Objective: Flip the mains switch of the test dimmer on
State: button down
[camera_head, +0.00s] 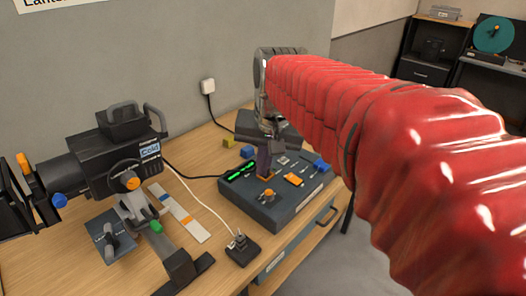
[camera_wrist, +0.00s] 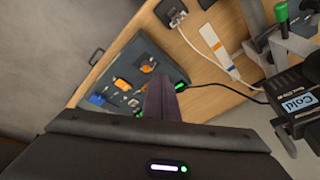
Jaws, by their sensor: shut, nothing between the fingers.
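The test dimmer (camera_head: 291,213) is a dark blue-grey box on the wooden bench, with a lit green strip (camera_head: 240,171) on its top. An orange block-like control (camera_head: 293,179) and an orange knob (camera_head: 268,196) sit on its panel. I cannot tell for sure which control is the mains switch. My gripper (camera_head: 265,171) is shut and empty, its purple fingers pointing down over the panel, between the green strip and the orange block. In the wrist view the shut fingers (camera_wrist: 162,97) hide part of the panel; the orange block (camera_wrist: 122,84) shows beside them.
A black lantern (camera_head: 97,158) labelled "Cold" stands at the left of the bench. A small dark socket box (camera_head: 242,250) with a white cable sits in front of the dimmer. A yellow cube (camera_head: 228,141) lies behind. My red-sleeved arm covers the right.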

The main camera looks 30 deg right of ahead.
jog(key=w+d+m+g, duration=0.1)
jog(key=w+d+m, duration=0.3)
jog(key=w+d, duration=0.3)
jog(key=m+g, duration=0.1)
jog(key=m, duration=0.2)
send_over(293, 178)
jog(key=f, duration=0.2)
jog(key=shift+s+d+f+y, duration=0.2)
jog(key=shift+s+f+y, duration=0.1)
jog(key=shift+f+y, duration=0.1)
jog(key=f, duration=0.4)
jog(key=w+f, duration=0.1)
jog(key=f, duration=0.9)
jog(key=shift+w+a, duration=0.3)
jog(key=shift+w+a+f, duration=0.1)
jog(key=shift+w+a, duration=0.05)
jog(key=shift+a, duration=0.05)
jog(key=shift+d, duration=0.25)
jog(key=shift+s, duration=0.25)
jog(key=shift+s+d+r, duration=0.2)
jog(key=shift+s+r, duration=0.1)
jog(key=shift+s, duration=0.3)
